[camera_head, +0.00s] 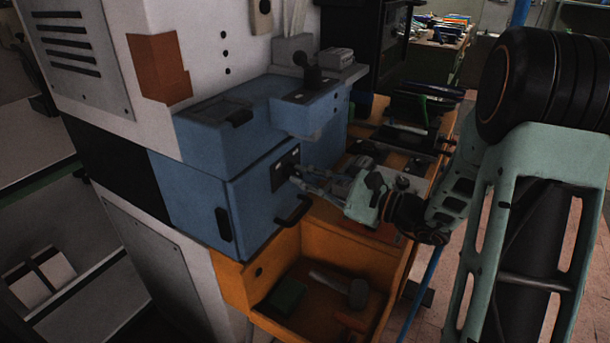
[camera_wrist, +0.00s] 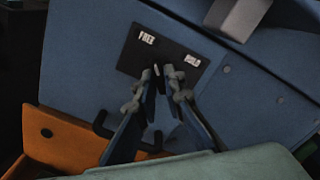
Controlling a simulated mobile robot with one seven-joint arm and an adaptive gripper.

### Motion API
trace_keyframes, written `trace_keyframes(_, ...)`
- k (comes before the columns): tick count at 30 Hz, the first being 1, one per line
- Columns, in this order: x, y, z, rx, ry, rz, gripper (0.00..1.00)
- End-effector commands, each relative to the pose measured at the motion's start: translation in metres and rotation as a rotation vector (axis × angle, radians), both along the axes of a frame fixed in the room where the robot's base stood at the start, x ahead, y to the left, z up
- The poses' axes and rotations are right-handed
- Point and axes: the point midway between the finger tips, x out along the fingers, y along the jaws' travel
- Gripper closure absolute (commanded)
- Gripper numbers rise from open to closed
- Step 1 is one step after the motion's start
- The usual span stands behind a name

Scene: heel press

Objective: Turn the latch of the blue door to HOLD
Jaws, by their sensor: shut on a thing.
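The blue door (camera_head: 262,205) is closed on the front of the machine and fills most of the wrist view (camera_wrist: 85,75). Its black latch plate (camera_head: 280,176) carries white FREE and HOLD labels, legible in the wrist view (camera_wrist: 128,58). FREE is at the upper left there and HOLD at the right. My gripper (camera_head: 298,172) reaches the plate from the right. In the wrist view its fingertips (camera_wrist: 159,77) are shut on the small latch (camera_wrist: 156,69), below and between the labels. The fingers hide most of the latch, so I cannot tell its exact angle.
A black bar handle (camera_head: 294,211) sticks out low on the door. Below it an open orange drawer (camera_head: 385,262) holds a green block (camera_head: 287,296) and a hammer (camera_head: 345,288). A cluttered orange bench stands right of the door, behind my gripper. A blue housing with a lever knob (camera_head: 310,74) overhangs above.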

Motion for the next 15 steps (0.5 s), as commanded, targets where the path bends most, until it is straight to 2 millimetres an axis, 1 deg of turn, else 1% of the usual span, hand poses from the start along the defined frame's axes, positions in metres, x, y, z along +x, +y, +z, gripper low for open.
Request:
trace_keyframes(5,0.0,-0.0006,0.0024,0.062,0.095,-0.002,1.0)
trace_keyframes(15,-0.0002,-0.0005,0.0035,0.236,0.358,-0.002,1.0)
